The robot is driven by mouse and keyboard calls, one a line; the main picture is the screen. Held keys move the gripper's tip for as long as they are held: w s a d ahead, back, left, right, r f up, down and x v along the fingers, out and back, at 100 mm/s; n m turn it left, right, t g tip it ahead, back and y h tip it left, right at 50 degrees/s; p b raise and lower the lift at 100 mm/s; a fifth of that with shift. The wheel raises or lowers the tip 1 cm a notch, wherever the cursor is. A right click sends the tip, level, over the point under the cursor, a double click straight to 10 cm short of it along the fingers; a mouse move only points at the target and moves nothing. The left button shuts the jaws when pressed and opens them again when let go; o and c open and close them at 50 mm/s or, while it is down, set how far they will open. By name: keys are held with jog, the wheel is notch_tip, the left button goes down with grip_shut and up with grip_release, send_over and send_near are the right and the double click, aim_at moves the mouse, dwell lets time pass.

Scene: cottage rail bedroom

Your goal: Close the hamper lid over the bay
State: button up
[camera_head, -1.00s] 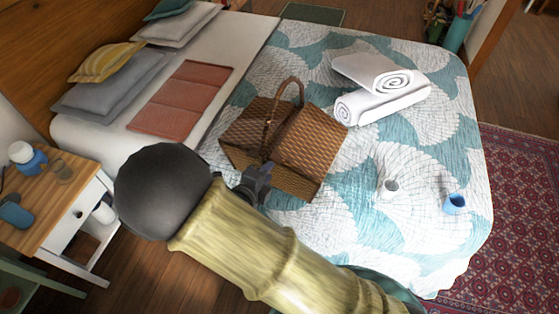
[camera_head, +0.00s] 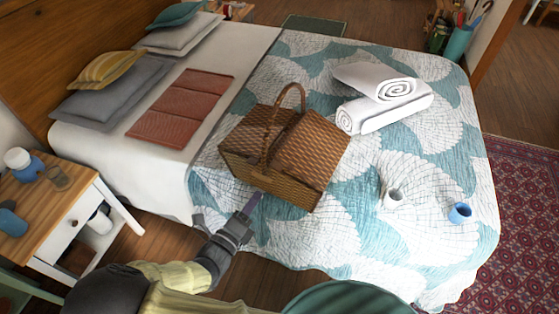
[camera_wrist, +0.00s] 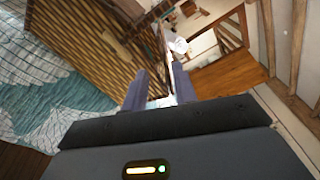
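The wicker hamper (camera_head: 268,178) stands on the bed with its arched handle (camera_head: 284,97) upright across the middle. Its left lid half (camera_head: 246,128) and right lid half (camera_head: 315,146) both show in the head view. I cannot tell for sure from this angle whether either half is fully down. My gripper (camera_head: 254,203) is just in front of the hamper's near side, low by the bed edge. In the wrist view, my gripper (camera_wrist: 159,88) has its two fingers apart with nothing between them, and the hamper's wicker side (camera_wrist: 85,40) fills the upper left beyond them.
Rolled white towels (camera_head: 385,105) lie behind and right of the hamper. A red folded cloth (camera_head: 182,108) lies left. A nightstand (camera_head: 55,205) stands at the lower left.

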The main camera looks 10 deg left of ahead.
aim_at(280, 163)
jog(key=p+x, duration=0.3)
jog(key=x, duration=1.1)
jog(key=shift+w+d, duration=0.15)
jog(key=shift+d, duration=0.05)
jog(key=shift+w+d, duration=0.1)
jog(key=shift+w, duration=0.4)
grip_shut()
